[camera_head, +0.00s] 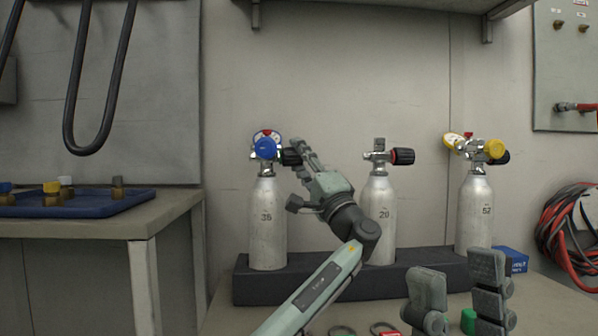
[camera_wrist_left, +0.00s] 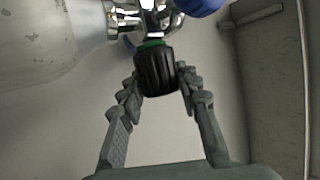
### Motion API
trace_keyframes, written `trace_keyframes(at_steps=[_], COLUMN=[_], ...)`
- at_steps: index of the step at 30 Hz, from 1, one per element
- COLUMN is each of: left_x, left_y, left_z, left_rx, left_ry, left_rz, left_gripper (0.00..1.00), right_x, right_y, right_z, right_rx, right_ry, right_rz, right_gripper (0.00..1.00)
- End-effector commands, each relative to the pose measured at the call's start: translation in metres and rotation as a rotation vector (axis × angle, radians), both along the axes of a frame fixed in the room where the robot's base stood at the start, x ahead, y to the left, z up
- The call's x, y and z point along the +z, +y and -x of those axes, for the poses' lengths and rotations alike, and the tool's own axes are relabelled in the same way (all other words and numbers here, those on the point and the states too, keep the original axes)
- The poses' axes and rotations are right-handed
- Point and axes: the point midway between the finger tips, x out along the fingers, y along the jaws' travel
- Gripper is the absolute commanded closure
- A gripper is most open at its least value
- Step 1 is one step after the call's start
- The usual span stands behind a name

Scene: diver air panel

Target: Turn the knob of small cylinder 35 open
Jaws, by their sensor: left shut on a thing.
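Small cylinder 35 (camera_head: 267,225) stands upright at the left of the rack, its number small and hard to read. A blue-capped regulator with a gauge (camera_head: 265,147) sits on its valve. Its black knob (camera_head: 291,157) points right; in the left wrist view the ribbed knob (camera_wrist_left: 155,70) shows a green ring at its base. My left gripper (camera_head: 298,157) is shut on this knob, with a finger on either side in the left wrist view (camera_wrist_left: 158,80). My right gripper (camera_head: 457,268) is in the lower right, fingers apart and empty.
Cylinder 20 (camera_head: 379,215), with a black and red knob, stands just behind my left arm. Cylinder 52 (camera_head: 474,213), with a yellow regulator, stands at right. The dark rack (camera_head: 330,284) holds them. A blue tray (camera_head: 85,205) lies on the left bench.

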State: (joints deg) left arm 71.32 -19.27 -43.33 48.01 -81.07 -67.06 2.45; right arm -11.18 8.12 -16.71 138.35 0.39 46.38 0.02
Motion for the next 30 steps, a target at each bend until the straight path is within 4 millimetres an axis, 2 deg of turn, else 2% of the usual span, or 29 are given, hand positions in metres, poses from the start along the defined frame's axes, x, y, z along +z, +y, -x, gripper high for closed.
trace_keyframes(at_steps=[1, 12, 26, 27, 30], left_x=[-0.0044, -0.001, 0.0003, 0.0003, 0.0003], left_y=[-0.0006, -0.0008, -0.0007, -0.0007, -0.0006], left_z=[0.0001, 0.0005, 0.0004, 0.0004, 0.0004], left_rx=[0.002, 0.0, 0.0, 0.0, 0.0], left_ry=[-0.018, -0.116, -0.129, -0.129, -0.128], left_rz=[-0.004, -0.001, -0.001, -0.001, -0.001], left_gripper=[0.96, 0.96, 0.96, 0.65, 0.53], right_x=[-0.0039, 0.0018, 0.0038, 0.0038, 0.0038], right_y=[0.001, 0.0059, 0.0067, 0.0067, 0.0067], right_z=[0.0001, -0.0014, -0.0021, -0.0021, -0.0021], right_rx=[0.0, -0.005, -0.006, -0.006, -0.006], right_ry=[-0.017, -0.07, -0.073, -0.073, -0.073], right_rz=[0.009, 0.054, 0.06, 0.06, 0.06], right_gripper=[0.6, 0.6, 0.6, 0.6, 0.6])
